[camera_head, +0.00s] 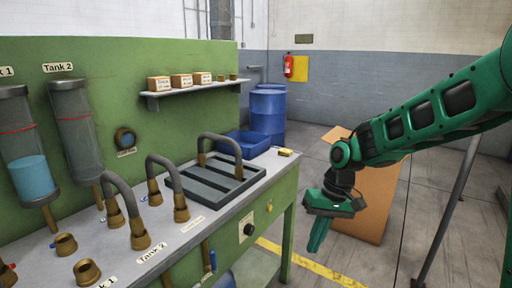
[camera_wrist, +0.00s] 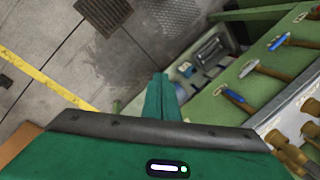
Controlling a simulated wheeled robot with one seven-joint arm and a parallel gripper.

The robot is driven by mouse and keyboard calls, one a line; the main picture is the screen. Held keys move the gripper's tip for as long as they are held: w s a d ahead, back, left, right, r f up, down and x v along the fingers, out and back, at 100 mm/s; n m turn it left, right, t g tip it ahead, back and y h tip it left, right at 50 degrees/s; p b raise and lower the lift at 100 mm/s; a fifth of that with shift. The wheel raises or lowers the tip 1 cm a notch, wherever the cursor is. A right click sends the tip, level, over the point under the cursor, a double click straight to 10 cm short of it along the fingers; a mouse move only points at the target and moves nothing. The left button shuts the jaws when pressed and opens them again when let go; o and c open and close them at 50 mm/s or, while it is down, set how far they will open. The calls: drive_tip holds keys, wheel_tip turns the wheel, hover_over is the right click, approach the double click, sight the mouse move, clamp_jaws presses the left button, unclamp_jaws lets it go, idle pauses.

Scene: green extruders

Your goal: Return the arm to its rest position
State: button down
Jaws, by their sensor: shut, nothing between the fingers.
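My green arm (camera_head: 430,112) reaches in from the right in the head view, bent down at the wrist. My gripper (camera_head: 316,248) points down in the free air to the right of the green workbench, clear of its front edge. In the wrist view, the fingers of my gripper (camera_wrist: 160,84) are together with nothing between them. The floor and the side of the bench lie below them.
A cardboard box (camera_head: 372,205) stands behind my gripper. A grey pole (camera_head: 447,212) rises at right.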

drive_tip(key=s+d+r+m+h, duration=0.1)
drive_tip(key=s+d+r+m, duration=0.1)
drive_tip(key=s+d, duration=0.45)
drive_tip(key=s+d+r+m+h, duration=0.1)
drive_tip(key=s+d+r+m, duration=0.15)
drive_tip(key=d, duration=0.65)
drive_tip(key=s+d+m, duration=0.1)
drive_tip(key=s+d, duration=0.3)
drive_tip(key=s, duration=0.4)
drive_tip(key=s+d+m, duration=0.2)
drive_tip(key=s+d, duration=0.3)
drive_tip(key=s, duration=0.4)
drive_tip(key=shift+s+d+r+t, duration=0.15)
drive_tip(key=shift+d+t, duration=0.15)
drive_tip(key=shift+t, duration=0.1)
